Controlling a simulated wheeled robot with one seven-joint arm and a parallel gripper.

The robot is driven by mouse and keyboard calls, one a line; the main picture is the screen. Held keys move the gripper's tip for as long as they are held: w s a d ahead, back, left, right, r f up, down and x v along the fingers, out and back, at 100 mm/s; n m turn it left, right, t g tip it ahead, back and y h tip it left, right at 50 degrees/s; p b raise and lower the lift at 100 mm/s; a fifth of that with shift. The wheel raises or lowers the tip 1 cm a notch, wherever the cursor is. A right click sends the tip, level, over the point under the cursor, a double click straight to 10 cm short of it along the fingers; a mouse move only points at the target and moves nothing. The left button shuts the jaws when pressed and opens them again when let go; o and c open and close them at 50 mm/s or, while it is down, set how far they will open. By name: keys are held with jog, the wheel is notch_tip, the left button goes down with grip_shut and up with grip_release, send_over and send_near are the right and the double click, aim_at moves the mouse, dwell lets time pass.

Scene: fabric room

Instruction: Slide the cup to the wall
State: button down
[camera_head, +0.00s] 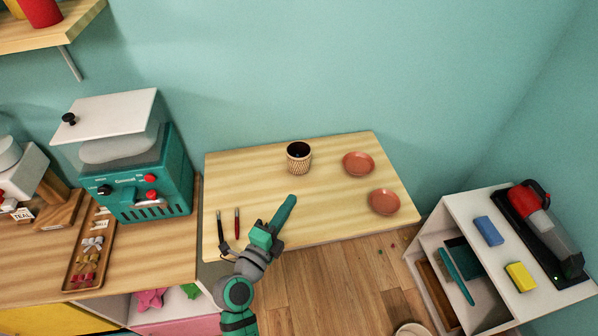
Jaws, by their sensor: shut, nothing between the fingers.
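The cup (299,161) is light with a dark pattern and a dark inside. It stands upright on the wooden table (250,161), a short way in front of the teal wall (320,70). A strip of bare table shows between the cup and the wall. My gripper (291,200) is over the table's front part, below the cup in the picture and apart from it. Its fingers are together and empty, pointing up and right toward the table's middle.
Two reddish saucers, a far one (358,163) and a near one (384,201), lie right of the cup. A dark tool (221,228) and a red tool (237,222) lie at the front left. A teal machine (150,180) stands on the left counter. The table's back left is clear.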

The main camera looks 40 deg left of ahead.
send_near(307, 161)
jog(key=w+d, duration=0.1)
jog(key=d, duration=0.2)
jog(key=shift+w, duration=0.4)
jog(key=w+a, duration=0.2)
jog(key=shift+w+a, duration=0.1)
jog(key=shift+a, duration=0.25)
jog(key=shift+w+a, duration=0.4)
jog(key=shift+a, duration=0.2)
